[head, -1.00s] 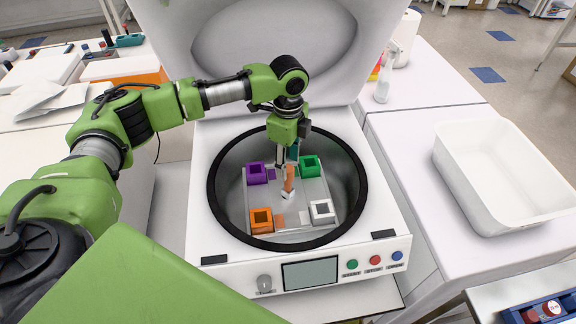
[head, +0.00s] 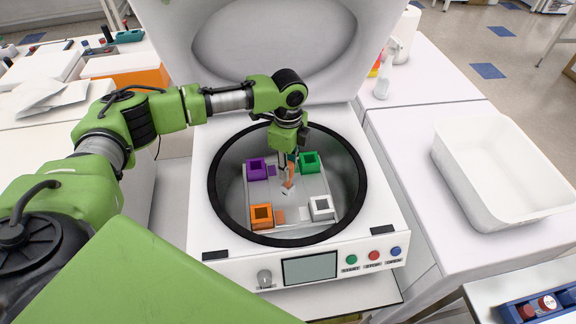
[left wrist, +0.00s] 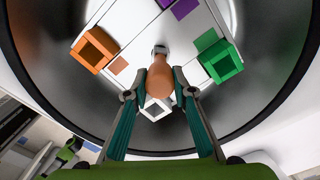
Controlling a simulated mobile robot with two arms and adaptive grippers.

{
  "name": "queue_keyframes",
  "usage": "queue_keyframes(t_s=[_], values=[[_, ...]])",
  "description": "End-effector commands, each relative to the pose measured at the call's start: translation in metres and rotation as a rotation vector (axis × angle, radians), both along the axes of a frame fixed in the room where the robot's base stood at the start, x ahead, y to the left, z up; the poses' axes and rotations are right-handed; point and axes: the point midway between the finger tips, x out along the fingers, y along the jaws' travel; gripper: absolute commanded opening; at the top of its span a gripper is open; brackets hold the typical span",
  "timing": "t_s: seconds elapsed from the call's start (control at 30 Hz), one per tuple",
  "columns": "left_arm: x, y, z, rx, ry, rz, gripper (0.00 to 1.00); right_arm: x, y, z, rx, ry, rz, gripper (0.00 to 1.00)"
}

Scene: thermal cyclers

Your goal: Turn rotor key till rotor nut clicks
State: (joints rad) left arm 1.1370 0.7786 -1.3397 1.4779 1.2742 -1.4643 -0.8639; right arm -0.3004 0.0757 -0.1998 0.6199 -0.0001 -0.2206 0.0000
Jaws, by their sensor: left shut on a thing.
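The rotor key has an orange-brown handle (left wrist: 160,80) and stands at the middle of the rotor plate (head: 290,226) inside the round bowl. Its handle also shows in the head view (head: 289,178). My left gripper (left wrist: 160,92) is shut on the handle from above, one finger on each side. A pale metal end (left wrist: 160,49) shows beyond the handle. The rotor nut is hidden under the key. The right gripper is not in view.
Purple (head: 256,169), green (head: 309,162), orange (head: 261,217) and white (head: 321,208) square holders surround the key. The dark bowl rim (head: 213,200) encloses my gripper. The lid (head: 275,40) stands open behind. An empty white tray (head: 480,205) sits at right.

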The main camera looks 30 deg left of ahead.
Motion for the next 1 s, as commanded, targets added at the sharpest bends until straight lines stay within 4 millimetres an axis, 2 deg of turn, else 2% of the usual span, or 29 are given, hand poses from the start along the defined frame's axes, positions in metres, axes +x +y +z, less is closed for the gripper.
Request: queue_keyframes(t_s=[0.17,0.43,0.83,1.0], values=[[0.000,0.000,0.002,0.000,0.000,-0.028,0.00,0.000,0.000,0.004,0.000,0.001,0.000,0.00],[0.000,0.000,0.002,-0.001,-0.001,-0.180,0.00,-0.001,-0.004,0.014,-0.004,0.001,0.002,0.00],[0.000,0.000,0.001,-0.001,-0.002,-0.214,0.00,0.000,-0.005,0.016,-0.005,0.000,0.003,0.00],[0.000,0.000,0.003,-0.001,-0.002,-0.322,0.00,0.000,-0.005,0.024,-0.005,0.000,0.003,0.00]])
